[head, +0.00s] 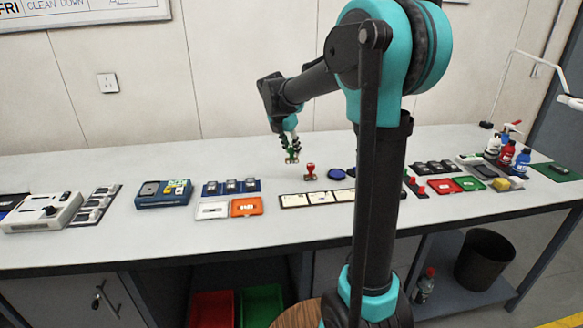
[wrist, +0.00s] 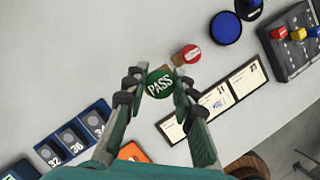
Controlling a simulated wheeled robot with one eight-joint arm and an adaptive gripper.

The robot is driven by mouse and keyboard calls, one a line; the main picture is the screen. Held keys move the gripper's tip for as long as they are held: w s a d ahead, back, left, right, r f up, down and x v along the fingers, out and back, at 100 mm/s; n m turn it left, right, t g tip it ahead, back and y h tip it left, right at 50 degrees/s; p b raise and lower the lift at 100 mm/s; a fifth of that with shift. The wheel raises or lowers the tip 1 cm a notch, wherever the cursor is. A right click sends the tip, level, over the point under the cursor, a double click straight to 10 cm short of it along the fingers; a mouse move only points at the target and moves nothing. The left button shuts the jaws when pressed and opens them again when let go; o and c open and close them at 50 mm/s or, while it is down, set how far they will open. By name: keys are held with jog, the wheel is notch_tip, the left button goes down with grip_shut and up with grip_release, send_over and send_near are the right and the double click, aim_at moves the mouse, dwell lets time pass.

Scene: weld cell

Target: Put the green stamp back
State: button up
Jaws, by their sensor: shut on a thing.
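My gripper (head: 291,149) is shut on the green stamp (head: 292,158) and holds it above the table. In the wrist view the stamp's round green top (wrist: 159,83) reads PASS and sits between the two fingertips (wrist: 158,88). A red stamp (head: 310,171) stands on the table just right of the held stamp; it also shows in the wrist view (wrist: 190,54). A dark rack (wrist: 295,52) with red, yellow and blue knobs is at the upper right of the wrist view. In the head view my arm hides part of that area.
A round blue pad (head: 336,174) lies right of the red stamp. A dark strip with several cards (head: 318,197) lies in front of it. A blue numbered tray (head: 231,187) and an orange tray (head: 246,207) are to the left. The table behind the stamps is clear.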

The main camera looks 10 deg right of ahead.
aim_at(290, 163)
jog(key=shift+f, duration=3.8)
jog(key=shift+f, duration=0.15)
jog(key=o, duration=0.9)
jog(key=v, duration=1.2)
jog(key=shift+r, duration=0.2)
